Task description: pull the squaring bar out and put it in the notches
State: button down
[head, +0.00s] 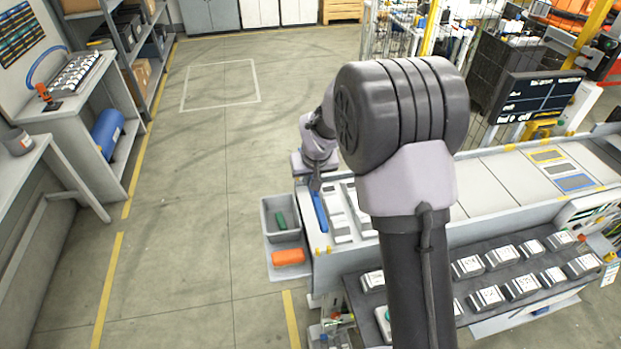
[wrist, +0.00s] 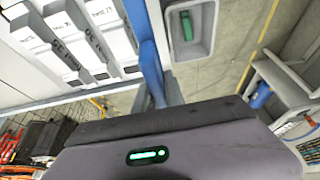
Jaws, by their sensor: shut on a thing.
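The squaring bar, taken to be the long blue bar (head: 321,213), runs along the left end of the work table, beside the pale ingots. In the wrist view the blue bar (wrist: 149,62) runs from the top edge down to my gripper (wrist: 158,95). My gripper (head: 316,184) is shut on the bar's far end in the head view. Its fingers are small there and mostly hidden in the wrist view. Several ingots (wrist: 78,38) with dark printed marks lie to the left of the bar in the wrist view. I cannot make out the notches.
A grey bin (head: 267,213) with a green object (head: 281,220) stands left of the table, with an orange block (head: 288,257) in front. Several ingots stand on a dark lower shelf (head: 440,305) at the right. My arm hides part of the table. Floor at left is clear.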

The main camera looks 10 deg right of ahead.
notch_tip(320, 180, down, 5)
jog(key=b, duration=0.4)
jog(key=shift+w, duration=0.1)
jog(key=shift+b, duration=0.5)
dwell(1.1)
jog(key=shift+f+b, duration=2.4)
jog(key=shift+f, duration=0.45)
jog(key=c, duration=1.3)
grip_release()
jog(key=p+v, duration=0.3)
jog(key=v, duration=1.4)
jog(key=shift+s+r+p, duration=0.2)
jog(key=shift+p, duration=0.1)
